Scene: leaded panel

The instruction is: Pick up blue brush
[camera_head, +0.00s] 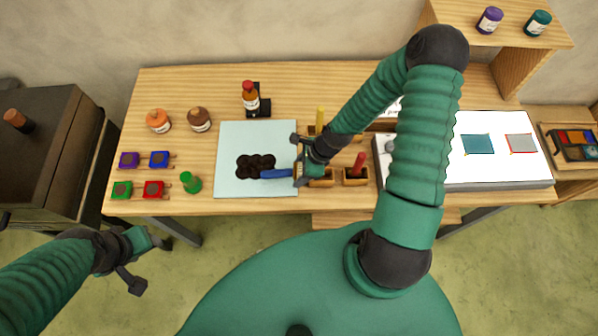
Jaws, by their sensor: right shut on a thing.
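The blue brush (277,174) lies level over the right part of the pale blue sheet, pointing left toward a dark patch. My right gripper (299,174) is shut on the brush at its right end, by the wooden holders. The gripper hides that end of the brush. My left gripper (143,263) is in front of the table's left side, low and away from the brush; its fingers look spread apart, with nothing between them.
The pale blue sheet (230,140) carries a dark patch (256,165). A red brush (358,163) and a yellow brush (320,117) stand in wooden holders beside my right gripper. Small paint pots (153,190) and bottles (199,119) stand left. A white lit board (500,150) is right.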

